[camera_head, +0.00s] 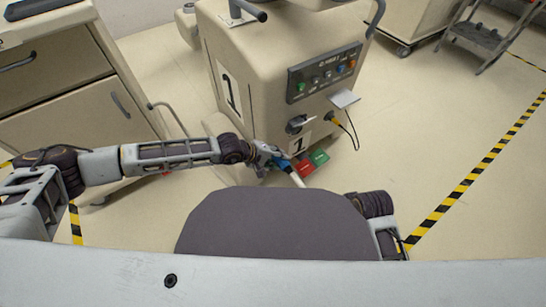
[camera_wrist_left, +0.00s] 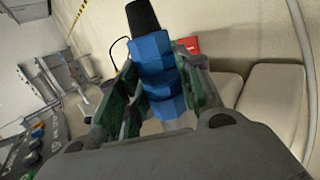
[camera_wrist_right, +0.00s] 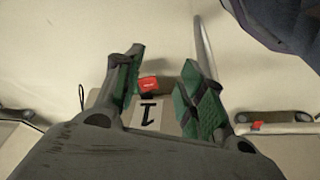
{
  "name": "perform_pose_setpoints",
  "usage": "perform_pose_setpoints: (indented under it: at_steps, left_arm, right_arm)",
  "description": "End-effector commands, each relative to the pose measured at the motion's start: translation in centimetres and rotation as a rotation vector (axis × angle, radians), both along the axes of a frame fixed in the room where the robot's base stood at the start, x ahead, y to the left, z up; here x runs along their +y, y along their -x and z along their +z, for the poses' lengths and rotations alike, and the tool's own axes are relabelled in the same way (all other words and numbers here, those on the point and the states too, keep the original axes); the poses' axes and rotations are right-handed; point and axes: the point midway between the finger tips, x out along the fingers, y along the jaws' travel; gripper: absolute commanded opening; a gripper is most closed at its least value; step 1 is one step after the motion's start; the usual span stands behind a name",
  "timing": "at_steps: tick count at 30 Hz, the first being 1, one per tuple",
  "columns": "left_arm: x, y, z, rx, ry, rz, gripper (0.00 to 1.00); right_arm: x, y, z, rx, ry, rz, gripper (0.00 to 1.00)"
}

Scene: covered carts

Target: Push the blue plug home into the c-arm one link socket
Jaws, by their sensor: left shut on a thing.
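My left gripper (camera_head: 268,153) is beside the lower front of the beige cart marked 1 (camera_head: 235,70). In the left wrist view it is shut on the blue plug (camera_wrist_left: 155,65), a ribbed blue body with a black end that points away from the wrist. The blue plug also shows as a small blue patch in the head view (camera_head: 283,163). A dark round fitting (camera_head: 296,125) is on the cart's front above a "1" label; I cannot tell if it is the socket. My right gripper (camera_wrist_right: 165,82) is open and empty in the right wrist view.
A red block (camera_head: 304,168) and a green block (camera_head: 319,158) show low beside the cart. A yellow plug (camera_head: 332,118) with a black cable is at the cart's front. A drawer cabinet (camera_head: 60,110) stands at the left. The floor to the right is clear up to striped tape.

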Motion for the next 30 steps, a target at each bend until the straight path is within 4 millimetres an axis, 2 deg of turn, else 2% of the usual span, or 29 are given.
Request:
perform_pose_setpoints:
  at_steps: [6, 20, 30]
  left_arm:
    - [-1.2, 0.9, -1.8, -0.024, 0.034, -0.001, 0.05]
    - [-2.5, 2.0, -3.3, -0.053, 0.073, -0.005, 0.05]
    - [-2.4, 2.0, -3.2, -0.072, 0.101, -0.004, 0.05]
  right_arm:
    - [-0.1, 0.5, 1.3, -0.012, 0.0, -0.001, 0.4]
    - [-0.3, 1.5, 3.2, -0.023, -0.001, -0.003, 0.4]
    - [1.6, 0.9, 1.0, -0.063, -0.063, 0.024, 0.4]
